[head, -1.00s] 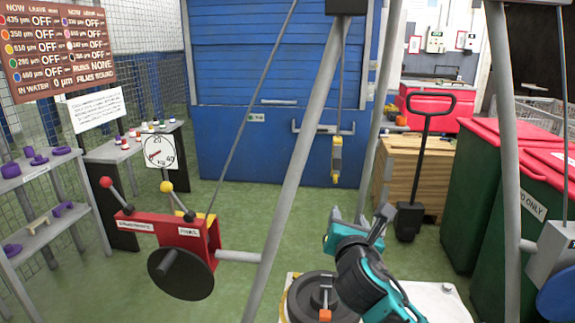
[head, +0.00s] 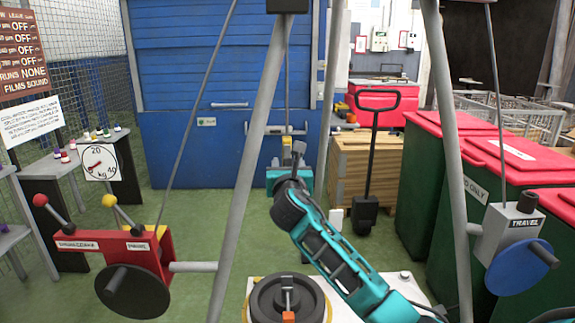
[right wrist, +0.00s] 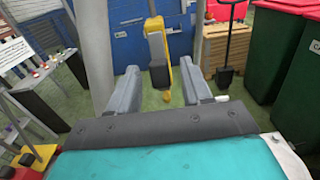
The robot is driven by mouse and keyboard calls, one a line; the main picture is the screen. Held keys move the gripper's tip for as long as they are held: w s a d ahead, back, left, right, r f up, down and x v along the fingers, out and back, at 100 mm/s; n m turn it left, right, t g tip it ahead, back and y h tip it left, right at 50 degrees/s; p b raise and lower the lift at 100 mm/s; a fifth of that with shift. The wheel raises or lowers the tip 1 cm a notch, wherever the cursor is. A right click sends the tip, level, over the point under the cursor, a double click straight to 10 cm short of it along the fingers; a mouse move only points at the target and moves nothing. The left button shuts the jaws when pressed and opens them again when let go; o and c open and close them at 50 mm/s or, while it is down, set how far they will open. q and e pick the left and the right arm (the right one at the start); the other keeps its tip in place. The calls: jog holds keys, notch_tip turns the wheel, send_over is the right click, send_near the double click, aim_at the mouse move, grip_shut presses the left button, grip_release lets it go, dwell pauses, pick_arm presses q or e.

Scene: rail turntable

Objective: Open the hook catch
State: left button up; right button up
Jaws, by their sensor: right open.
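A yellow hook block (right wrist: 158,48) hangs on a cable, with a dark box (right wrist: 160,74) on its near face and a small yellow tip below. In the head view the hook block (head: 287,142) is mostly hidden behind my right gripper (head: 285,160). In the right wrist view the block hangs beyond the fingertips, roughly between the two grey fingers of my right gripper (right wrist: 160,92). Those fingers are apart and hold nothing. I cannot clearly make out the catch on the hook. My left gripper does not show.
Grey frame legs (head: 247,165) stand close to my right arm. A red winch box (head: 115,252) is at left, a grey TRAVEL box (head: 508,240) at right. Below is a black round weight (head: 262,301) with an orange-tipped post. A pallet jack handle (head: 371,150) stands behind.

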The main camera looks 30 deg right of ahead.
jog(key=shift+x, duration=1)
jog(key=shift+c, duration=0.4)
grip_shut()
